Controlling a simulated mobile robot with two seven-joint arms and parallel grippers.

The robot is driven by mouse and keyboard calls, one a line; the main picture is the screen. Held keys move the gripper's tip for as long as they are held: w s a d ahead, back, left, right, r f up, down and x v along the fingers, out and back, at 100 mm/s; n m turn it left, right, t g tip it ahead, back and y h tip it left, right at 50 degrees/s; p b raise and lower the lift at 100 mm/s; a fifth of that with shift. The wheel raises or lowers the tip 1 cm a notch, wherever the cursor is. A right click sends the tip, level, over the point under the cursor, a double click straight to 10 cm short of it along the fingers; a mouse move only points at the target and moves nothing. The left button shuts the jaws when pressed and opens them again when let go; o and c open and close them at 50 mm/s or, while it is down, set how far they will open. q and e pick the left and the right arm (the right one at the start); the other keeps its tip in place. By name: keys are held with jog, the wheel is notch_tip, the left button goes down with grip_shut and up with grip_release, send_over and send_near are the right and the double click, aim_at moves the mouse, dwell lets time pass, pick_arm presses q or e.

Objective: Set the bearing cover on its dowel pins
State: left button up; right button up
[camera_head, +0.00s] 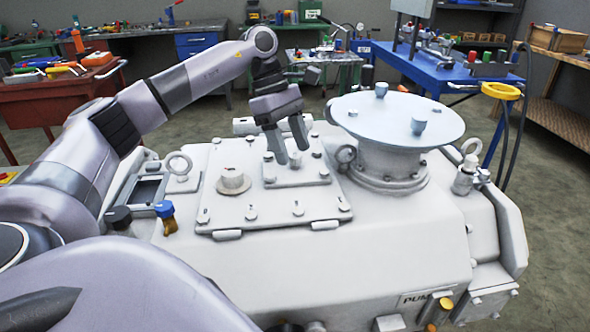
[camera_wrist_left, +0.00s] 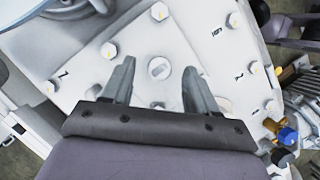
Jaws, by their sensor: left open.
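A small square raised plate (camera_head: 312,176), which looks like the bearing cover, lies on the larger bolted plate (camera_head: 222,208) on top of the white pump housing. It has bolts or pins at its corners and a central stud. I cannot tell whether it is seated on dowel pins. My left gripper (camera_head: 290,157) points down just above it, jaws open and apart. In the left wrist view the open fingers (camera_wrist_left: 160,88) sit either side of a slotted round head (camera_wrist_left: 160,68), with nothing visibly held. My right gripper is not seen.
A wide round disc (camera_head: 396,118) with upright knobs stands on a flanged neck just right of my left gripper. A round capped boss (camera_head: 233,181) stands left of it. Lifting eyes and a blue-handled valve (camera_head: 165,213) stick up nearby. Tool benches stand behind.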

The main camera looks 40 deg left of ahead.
pick_arm(q)
jog(key=shift+d+f, duration=0.25)
jog(key=shift+f, duration=0.25)
grip_shut()
jog(key=shift+r, duration=0.1)
jog(key=shift+w+r, duration=0.1)
